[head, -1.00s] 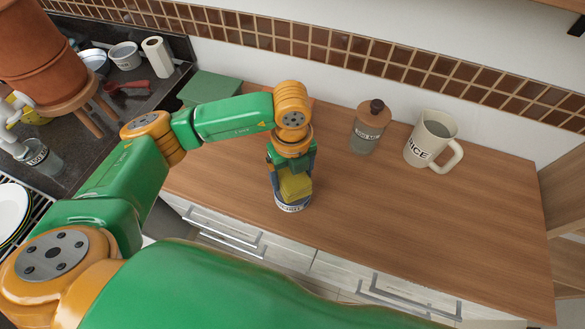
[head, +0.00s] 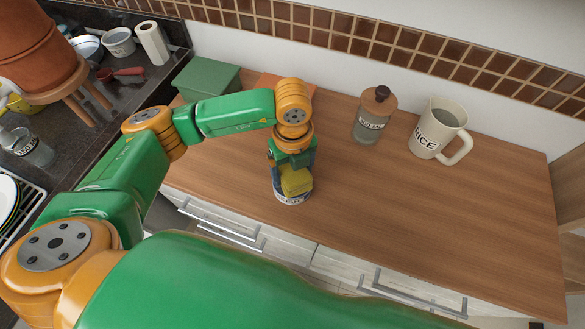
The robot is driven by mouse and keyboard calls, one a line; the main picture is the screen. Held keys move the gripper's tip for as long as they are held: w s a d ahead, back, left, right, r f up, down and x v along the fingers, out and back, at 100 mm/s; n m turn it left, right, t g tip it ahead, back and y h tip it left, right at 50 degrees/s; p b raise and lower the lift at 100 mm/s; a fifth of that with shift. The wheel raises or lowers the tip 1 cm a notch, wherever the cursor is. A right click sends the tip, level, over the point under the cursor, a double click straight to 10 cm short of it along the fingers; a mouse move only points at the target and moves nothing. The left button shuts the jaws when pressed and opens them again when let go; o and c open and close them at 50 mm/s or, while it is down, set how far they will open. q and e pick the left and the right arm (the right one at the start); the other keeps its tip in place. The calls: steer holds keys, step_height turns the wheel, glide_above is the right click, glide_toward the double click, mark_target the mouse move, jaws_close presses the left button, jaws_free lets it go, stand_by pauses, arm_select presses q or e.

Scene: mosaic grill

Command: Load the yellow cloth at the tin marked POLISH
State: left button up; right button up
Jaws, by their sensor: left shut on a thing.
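The yellow cloth (head: 295,182) is a folded yellow block in my left gripper (head: 291,175), which points down over the wooden counter. The left gripper is shut on the cloth. A low tin (head: 292,199) with a white label stands directly under the cloth near the counter's front edge. The cloth sits at or just above its top; I cannot tell whether they touch. The label is partly hidden and too small to read with certainty. My right gripper is not in view.
On the wooden counter (head: 420,215) stand a glass bottle (head: 370,125) with a cork-coloured top, a cream RICE jug (head: 432,128) and a green box (head: 207,78). An orange thing (head: 272,82) is partly behind my arm. The counter's right half is clear in front.

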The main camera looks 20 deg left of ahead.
arm_select(q)
steer(key=shift+s+f+b, duration=0.1)
steer(key=shift+f+b, duration=0.45)
stand_by(1.3)
step_height(320, 180, up, 7)
steer(key=p, duration=0.5)
steer(key=shift+r, duration=0.15)
stand_by(0.4)
